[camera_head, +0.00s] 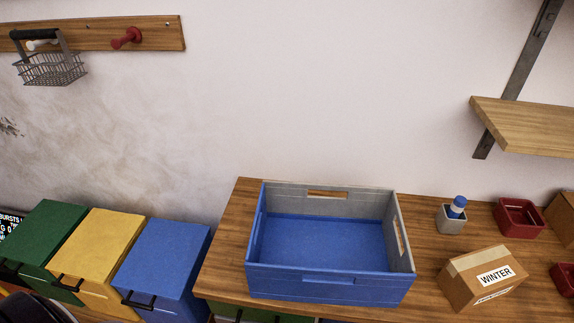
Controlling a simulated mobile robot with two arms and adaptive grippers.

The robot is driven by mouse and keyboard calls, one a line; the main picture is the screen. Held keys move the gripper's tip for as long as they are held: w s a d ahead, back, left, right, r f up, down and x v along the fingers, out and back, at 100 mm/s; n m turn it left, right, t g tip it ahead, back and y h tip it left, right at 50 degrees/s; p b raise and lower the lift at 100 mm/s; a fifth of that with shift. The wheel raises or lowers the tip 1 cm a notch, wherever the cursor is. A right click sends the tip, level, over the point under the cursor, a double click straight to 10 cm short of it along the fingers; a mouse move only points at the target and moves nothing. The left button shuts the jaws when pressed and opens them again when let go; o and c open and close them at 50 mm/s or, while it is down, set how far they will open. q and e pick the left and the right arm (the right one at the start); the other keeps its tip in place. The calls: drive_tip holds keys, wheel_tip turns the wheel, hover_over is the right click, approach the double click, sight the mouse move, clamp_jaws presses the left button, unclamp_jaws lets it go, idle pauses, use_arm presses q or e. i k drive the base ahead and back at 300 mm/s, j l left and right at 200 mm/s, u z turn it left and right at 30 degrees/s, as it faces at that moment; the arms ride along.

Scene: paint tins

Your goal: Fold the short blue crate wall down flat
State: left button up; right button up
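The crate stands on the wooden table, with a blue floor (320,240) and all its walls upright. Its short left wall (256,232) is blue and stands upright, seen at a steep angle. The short right wall (405,240) is grey with a hand slot. The long front wall (330,288) is blue with a grip in the middle, and the long back wall (365,203) is grey with a slot. The crate is empty. Neither of my grippers shows in this view.
Right of the crate are a WINTER cardboard box (465,285), a grey cup (451,222) holding a blue-capped bottle (457,206), and a red bin (519,232). Green (50,235), yellow (100,245) and blue (163,258) lidded bins stand left of the table (222,270). Bare tabletop lies left of the crate.

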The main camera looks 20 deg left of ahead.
sight(254, 250)
drive_tip(key=u, duration=1)
drive_tip(key=k+l+u, duration=0.7)
drive_tip(key=k+l, duration=0.15)
drive_tip(key=k, duration=0.1)
